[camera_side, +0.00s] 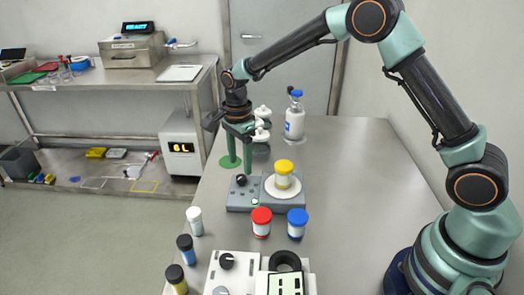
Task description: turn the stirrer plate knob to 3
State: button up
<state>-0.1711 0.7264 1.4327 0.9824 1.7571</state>
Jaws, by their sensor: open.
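The grey stirrer plate (240,200) stands on the steel bench, with a round white top (283,192) on its right part. A jar with a yellow lid (284,168) stands upright on that top. The black knob (241,180) is on the left part of the stirrer plate. Its scale marks and setting are too small to read. My gripper (239,163) points down with its green fingers apart and empty. In the picture it is just above the knob; whether it touches the knob or is behind it, I cannot tell.
A red-lidded jar (261,221) and a blue-lidded jar (297,223) stand in front of the stirrer plate. Several vials line the bench's left edge. A white panel with black knobs (226,278) is at the front. The bench's right side is clear.

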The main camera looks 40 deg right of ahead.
aim_at(241, 177)
notch_tip(241, 177, up, 8)
jog(key=shift+f, duration=0.15)
dwell(0.3)
